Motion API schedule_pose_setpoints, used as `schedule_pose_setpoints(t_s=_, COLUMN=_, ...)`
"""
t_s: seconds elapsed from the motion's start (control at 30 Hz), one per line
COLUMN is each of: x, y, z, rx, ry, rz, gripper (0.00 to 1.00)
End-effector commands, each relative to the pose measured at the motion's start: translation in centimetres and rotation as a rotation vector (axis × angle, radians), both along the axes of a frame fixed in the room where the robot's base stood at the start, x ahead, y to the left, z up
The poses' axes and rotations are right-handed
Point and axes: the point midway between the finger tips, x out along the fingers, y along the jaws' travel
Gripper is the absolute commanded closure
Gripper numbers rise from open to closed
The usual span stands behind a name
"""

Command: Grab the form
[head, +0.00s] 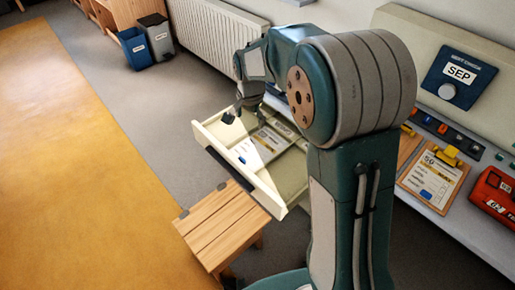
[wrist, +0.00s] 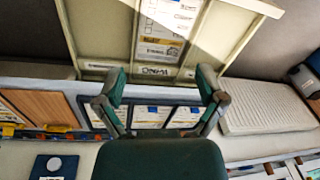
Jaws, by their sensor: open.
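A white printed form (head: 262,145) with a yellow label and a blue mark lies in an open cream drawer (head: 238,172). In the wrist view the form (wrist: 170,20) lies in the drawer, its upper part cut off by the frame edge. My gripper (wrist: 163,72) is open, its two fingers spread on either side of the drawer's inner edge, with nothing between them. In the head view my gripper (head: 234,113) is over the drawer's far left part, apart from the form. My arm hides part of the drawer. Another form is on a clipboard (head: 462,172) on the counter.
A wooden stool (head: 215,222) stands just in front of the drawer. A radiator (head: 215,38) is along the wall. A red case (head: 494,192) and a SEP dial panel (head: 455,76) are at right. Two bins (head: 134,48) stand far left. The yellow floor area (head: 70,170) is clear.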

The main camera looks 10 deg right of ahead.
Motion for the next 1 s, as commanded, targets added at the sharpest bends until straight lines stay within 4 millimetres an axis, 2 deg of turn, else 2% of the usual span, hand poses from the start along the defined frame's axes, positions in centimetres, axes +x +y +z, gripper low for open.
schedule_pose_setpoints(t_s=0.03, x=0.9, y=0.3, z=-1.6, rx=0.002, ry=0.019, rz=-0.026, gripper=0.11)
schedule_pose_setpoints(t_s=0.2, x=3.3, y=1.2, z=-6.2, rx=0.007, ry=0.067, rz=-0.125, gripper=0.11)
schedule_pose_setpoints(t_s=0.4, x=5.2, y=2.0, z=-11.5, rx=0.008, ry=0.113, rz=-0.232, gripper=0.11)
schedule_pose_setpoints(t_s=0.5, x=5.6, y=2.2, z=-13.0, rx=0.006, ry=0.125, rz=-0.263, gripper=0.11)
schedule_pose_setpoints(t_s=0.77, x=5.8, y=2.3, z=-15.0, rx=0.006, ry=0.132, rz=-0.279, gripper=0.11)
schedule_pose_setpoints(t_s=1.0, x=5.7, y=2.3, z=-18.7, rx=0.006, ry=0.132, rz=-0.278, gripper=0.11)
